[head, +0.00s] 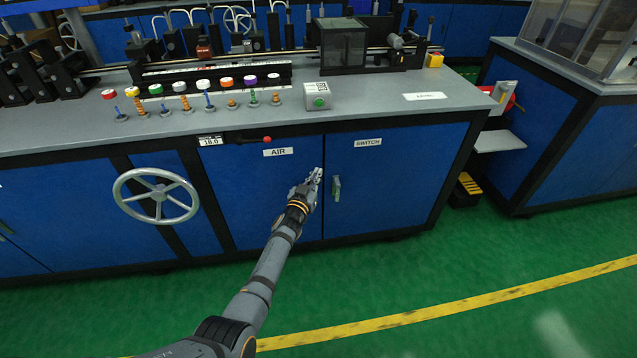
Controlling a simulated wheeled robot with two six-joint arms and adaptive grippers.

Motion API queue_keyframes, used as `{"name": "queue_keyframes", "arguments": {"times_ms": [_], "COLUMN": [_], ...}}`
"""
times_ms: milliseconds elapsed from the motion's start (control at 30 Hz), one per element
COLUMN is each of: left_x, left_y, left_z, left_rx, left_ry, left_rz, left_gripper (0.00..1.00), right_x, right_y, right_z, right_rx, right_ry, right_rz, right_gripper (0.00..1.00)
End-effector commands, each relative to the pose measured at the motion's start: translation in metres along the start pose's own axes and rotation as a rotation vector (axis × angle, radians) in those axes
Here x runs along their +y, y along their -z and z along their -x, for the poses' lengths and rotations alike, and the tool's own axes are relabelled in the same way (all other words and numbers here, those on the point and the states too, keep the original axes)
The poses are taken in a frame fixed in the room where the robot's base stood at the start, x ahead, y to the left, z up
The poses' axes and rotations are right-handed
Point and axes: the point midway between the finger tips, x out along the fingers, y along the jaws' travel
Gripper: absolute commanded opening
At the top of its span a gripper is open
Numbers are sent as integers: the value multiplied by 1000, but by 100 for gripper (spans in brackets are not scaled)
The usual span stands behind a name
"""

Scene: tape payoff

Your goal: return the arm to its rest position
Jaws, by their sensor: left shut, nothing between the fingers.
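My left gripper (315,177) is shut and empty. It is in front of the blue cabinet doors, close to the seam between the AIR door (255,190) and the SWITCH door (400,185). My left arm (265,275) stretches from the bottom of the view up to the doors. My right gripper is not in view.
A grey handwheel (156,195) sticks out at the left of the cabinet. A lever with a red knob (266,139) is above the AIR door. The grey bench top (375,97) carries several coloured knobs and a green-button box (317,97). Green floor (480,270) is clear in front.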

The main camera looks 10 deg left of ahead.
Motion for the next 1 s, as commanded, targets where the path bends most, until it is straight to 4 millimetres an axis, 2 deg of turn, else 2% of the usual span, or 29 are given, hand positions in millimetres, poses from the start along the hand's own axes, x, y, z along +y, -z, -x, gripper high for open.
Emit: {"name": "queue_keyframes", "arguments": {"times_ms": [33,100,233,667,767,867,900,967,1000], "left_x": [7,13,22,24,18,6,0,-7,-12], "left_y": [3,2,0,-7,-38,-102,-132,-176,-203], "left_z": [12,24,38,45,58,92,111,143,166], "left_rx": [-4,-4,-4,-12,-75,-212,-281,-385,-455], "left_ry": [0,0,0,2,21,58,76,101,116], "left_rz": [2,3,1,1,4,12,15,18,20], "left_gripper": [0,0,0,0,0,0,0,0,0], "right_x": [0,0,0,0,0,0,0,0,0], "right_y": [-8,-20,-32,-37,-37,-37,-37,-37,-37], "right_z": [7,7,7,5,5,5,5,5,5], "right_rx": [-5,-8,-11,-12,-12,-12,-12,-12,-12], "right_ry": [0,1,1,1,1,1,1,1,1], "right_rz": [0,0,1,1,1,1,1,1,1], "right_gripper": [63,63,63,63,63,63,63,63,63]}}
